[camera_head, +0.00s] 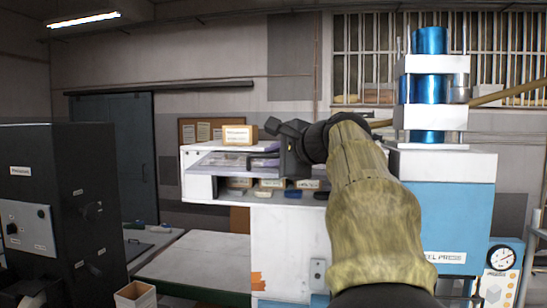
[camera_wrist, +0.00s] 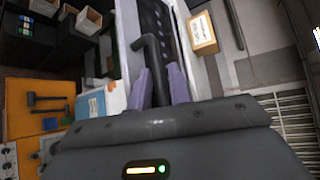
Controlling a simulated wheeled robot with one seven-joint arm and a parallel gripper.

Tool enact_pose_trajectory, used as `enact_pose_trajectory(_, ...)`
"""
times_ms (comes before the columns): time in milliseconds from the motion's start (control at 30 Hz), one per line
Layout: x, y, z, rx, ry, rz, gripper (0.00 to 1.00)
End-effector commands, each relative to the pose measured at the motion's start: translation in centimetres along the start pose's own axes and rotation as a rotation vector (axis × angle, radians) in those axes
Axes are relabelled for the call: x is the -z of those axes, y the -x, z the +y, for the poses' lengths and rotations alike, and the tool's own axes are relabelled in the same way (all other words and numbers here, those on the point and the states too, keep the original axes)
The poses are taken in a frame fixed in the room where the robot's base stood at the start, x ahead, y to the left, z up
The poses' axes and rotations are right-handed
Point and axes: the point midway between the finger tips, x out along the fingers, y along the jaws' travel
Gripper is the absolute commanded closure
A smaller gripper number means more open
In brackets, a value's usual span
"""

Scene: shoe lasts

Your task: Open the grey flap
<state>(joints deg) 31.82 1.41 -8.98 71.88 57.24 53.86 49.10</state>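The grey flap (camera_head: 222,160) appears as a greyish panel in the upper opening of the white cabinet (camera_head: 199,188); whether it is raised is hard to tell. In the wrist view a dark panel (camera_wrist: 172,22) lies beside a white frame, with a black bent handle (camera_wrist: 152,50) in front of it. My gripper (camera_wrist: 159,80) has its purple fingers on both sides of this handle, close against it. In the head view my gripper (camera_head: 268,156) is at the cabinet's right part, and my arm hides that end of the opening.
A labelled cardboard box (camera_head: 240,134) stands on the cabinet top. Several small boxes and dark items sit in the lower shelf (camera_head: 240,193). A blue and white press (camera_head: 447,195) stands close on the right. A black control cabinet (camera_head: 75,200) is at the left.

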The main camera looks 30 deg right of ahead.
Motion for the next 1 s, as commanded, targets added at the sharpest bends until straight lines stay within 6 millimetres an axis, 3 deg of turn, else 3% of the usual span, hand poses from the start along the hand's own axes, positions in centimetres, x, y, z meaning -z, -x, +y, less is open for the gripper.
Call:
enact_pose_trajectory(167, 0.0, 0.4, 0.1, 0.001, 0.000, 0.000, 0.80)
enact_pose_trajectory(367, 0.1, 2.9, 0.3, 0.003, 0.001, 0.002, 0.80)
enact_pose_trajectory(1000, 0.2, 15.5, 0.0, 0.003, 0.000, 0.004, 0.80)
